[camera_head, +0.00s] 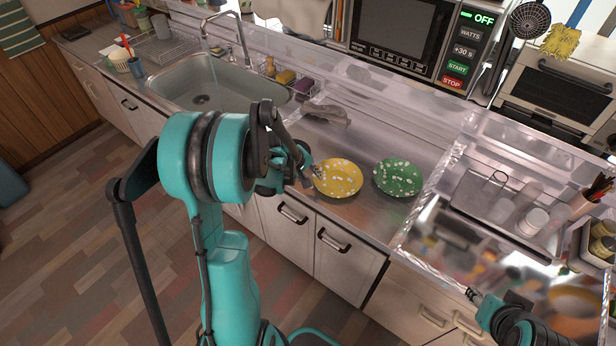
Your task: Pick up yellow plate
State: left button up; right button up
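The yellow plate (338,178) with white spots lies on the metal counter, right of the sink. My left gripper (308,172) is at the plate's left edge, with its fingertips close to or at the rim. I cannot tell whether the fingers are closed on the rim, because the gripper is small and partly hidden by my own arm. My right gripper (474,296) is at the lower right, in front of the clear-walled compartment and away from the plate. Its finger state is not clear.
A green spotted plate (398,177) lies just right of the yellow one. A grey cloth (327,113) lies behind. The sink (215,88) is to the left. A clear-walled dish dryer (428,212) stands to the right. A microwave (400,30) stands at the back.

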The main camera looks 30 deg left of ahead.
aim_at(318, 184)
pick_arm(q)
jog(key=shift+b+x, duration=0.4)
jog(key=shift+x, duration=1.2)
jog(key=shift+r, duration=0.1)
grip_shut()
